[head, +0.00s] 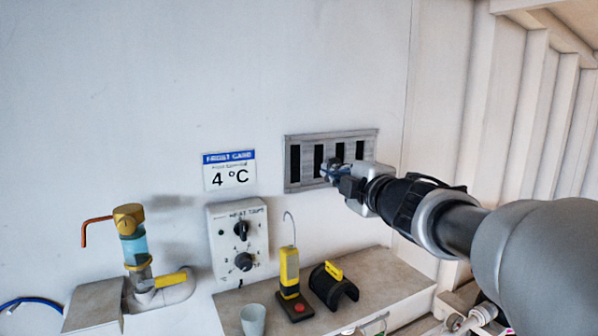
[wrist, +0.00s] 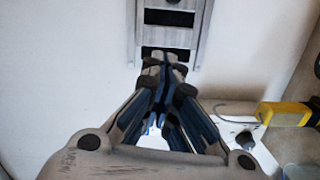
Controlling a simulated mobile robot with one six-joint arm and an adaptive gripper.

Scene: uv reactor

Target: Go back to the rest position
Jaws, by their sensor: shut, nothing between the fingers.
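My gripper (head: 328,172) is at the end of my arm, which reaches in from the right in the head view. It is in front of the lower part of a grey slotted vent (head: 306,151) on the white wall. In the wrist view my gripper (wrist: 163,62) has its fingers together and nothing between them. The vent (wrist: 188,55) is just beyond the fingertips there. I cannot tell whether the fingertips touch the vent.
A control box (head: 238,243) with two knobs and a "4 °C" sign (head: 230,171) are on the wall. A yellow lamp (head: 290,276), a black clamp (head: 333,287) and a cup (head: 253,320) stand on the ledge (head: 385,272). A brass-capped valve (head: 131,240) is at left.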

